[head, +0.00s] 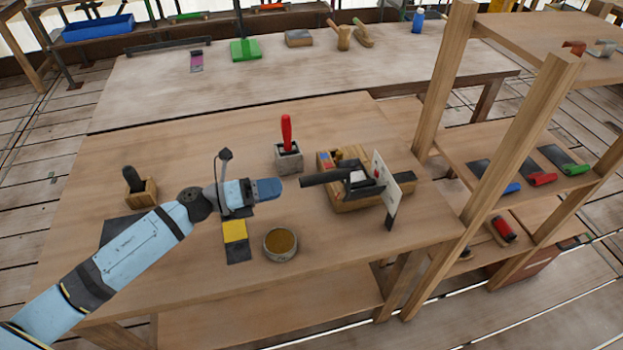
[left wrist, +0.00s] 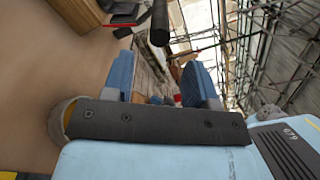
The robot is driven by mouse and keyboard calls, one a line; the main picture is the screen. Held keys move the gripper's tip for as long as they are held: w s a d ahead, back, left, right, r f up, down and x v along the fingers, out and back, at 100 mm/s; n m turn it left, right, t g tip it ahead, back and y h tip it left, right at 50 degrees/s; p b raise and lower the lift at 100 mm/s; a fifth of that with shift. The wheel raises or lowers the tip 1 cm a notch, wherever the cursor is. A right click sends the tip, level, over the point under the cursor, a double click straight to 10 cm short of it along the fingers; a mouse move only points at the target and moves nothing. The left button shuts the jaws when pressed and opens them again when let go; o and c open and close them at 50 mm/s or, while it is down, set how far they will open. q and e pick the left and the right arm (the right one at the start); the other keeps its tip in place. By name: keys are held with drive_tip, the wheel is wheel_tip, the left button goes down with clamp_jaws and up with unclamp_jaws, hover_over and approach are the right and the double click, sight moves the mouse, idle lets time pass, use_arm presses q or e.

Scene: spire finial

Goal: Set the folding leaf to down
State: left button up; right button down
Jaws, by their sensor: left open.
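My left gripper (head: 268,189) is above the near bench (head: 330,268), left of a clamp-like dark fixture (head: 355,182) on a wooden block. In the left wrist view its two blue fingers stand apart with nothing held between them (left wrist: 160,88). A dark rod (head: 318,180) points from the fixture toward the gripper, with a gap between. An upright white plate (head: 382,178) with small marks stands at the fixture's right side. No part is clearly marked as the folding leaf, so I cannot tell which it is or its position. My right gripper is not in view.
A red-handled tool (head: 286,132) stands in a grey block behind the gripper. A round tin (head: 281,246) and a yellow block (head: 235,231) are in front. A wooden shelf (head: 540,150) rises at right.

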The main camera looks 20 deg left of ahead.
sight(310, 182)
use_arm(q)
drive_tip(key=p+x, duration=0.1)
drive_tip(key=x, duration=0.7)
drive_tip(key=shift+w+d, duration=0.2)
clamp_jaws()
